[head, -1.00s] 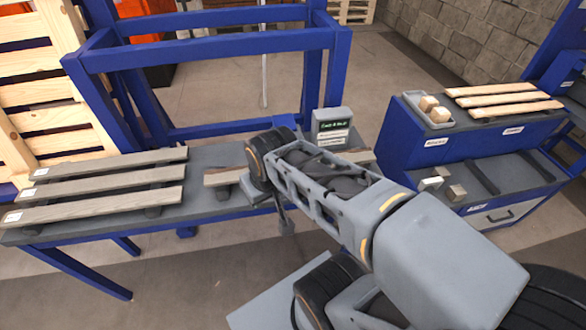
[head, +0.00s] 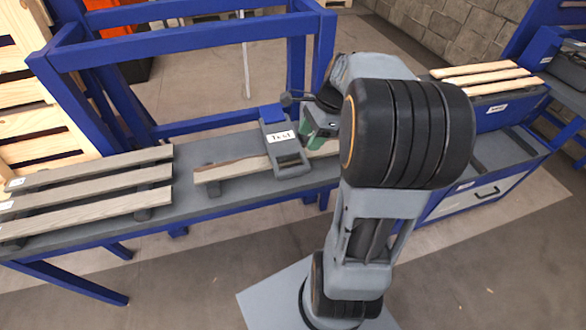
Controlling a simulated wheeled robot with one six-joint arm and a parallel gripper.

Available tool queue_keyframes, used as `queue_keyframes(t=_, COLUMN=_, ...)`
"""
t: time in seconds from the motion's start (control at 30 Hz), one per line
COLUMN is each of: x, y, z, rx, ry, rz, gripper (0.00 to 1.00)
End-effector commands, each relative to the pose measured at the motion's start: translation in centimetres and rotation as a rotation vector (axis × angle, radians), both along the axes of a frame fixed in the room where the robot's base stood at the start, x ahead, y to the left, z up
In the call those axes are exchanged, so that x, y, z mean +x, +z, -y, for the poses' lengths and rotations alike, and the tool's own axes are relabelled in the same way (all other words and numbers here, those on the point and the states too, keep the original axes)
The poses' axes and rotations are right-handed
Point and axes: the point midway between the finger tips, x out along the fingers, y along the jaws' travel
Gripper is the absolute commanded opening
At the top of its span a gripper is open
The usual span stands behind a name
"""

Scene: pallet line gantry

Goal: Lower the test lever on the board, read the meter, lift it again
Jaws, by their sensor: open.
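A grey board with a white "Test" label (head: 283,137) stands on the bench, over the wooden plank. It has a small dark window low on its face, too small to read. A blue piece (head: 274,113) shows at its upper edge; I cannot tell whether it is the lever. My gripper (head: 314,142), grey with green parts, is open just right of the board, partly hidden by my arm. I cannot tell whether it touches the board. Nothing shows between its fingers. No lever handle is clearly visible.
A weathered plank (head: 225,172) lies on the grey bench (head: 190,205). A slatted grey pallet (head: 90,185) lies at left. A blue frame (head: 180,58) rises behind the bench. A blue cabinet (head: 500,117) with pale slats stands at right. Floor in front is clear at left.

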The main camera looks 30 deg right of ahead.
Motion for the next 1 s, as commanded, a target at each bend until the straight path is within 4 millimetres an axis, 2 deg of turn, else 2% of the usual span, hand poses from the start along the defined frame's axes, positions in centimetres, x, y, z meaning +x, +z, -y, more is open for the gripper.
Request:
queue_keyframes(t=0.6, x=0.8, y=-9.8, z=-3.7, rx=0.012, ry=-0.027, rz=-0.014, gripper=0.53)
queue_keyframes(t=0.8, x=1.0, y=-11.7, z=-4.5, rx=0.011, ry=-0.026, rz=-0.011, gripper=0.53)
queue_keyframes(t=1.0, x=1.1, y=-12.3, z=-4.7, rx=0.010, ry=-0.027, rz=-0.009, gripper=0.53)
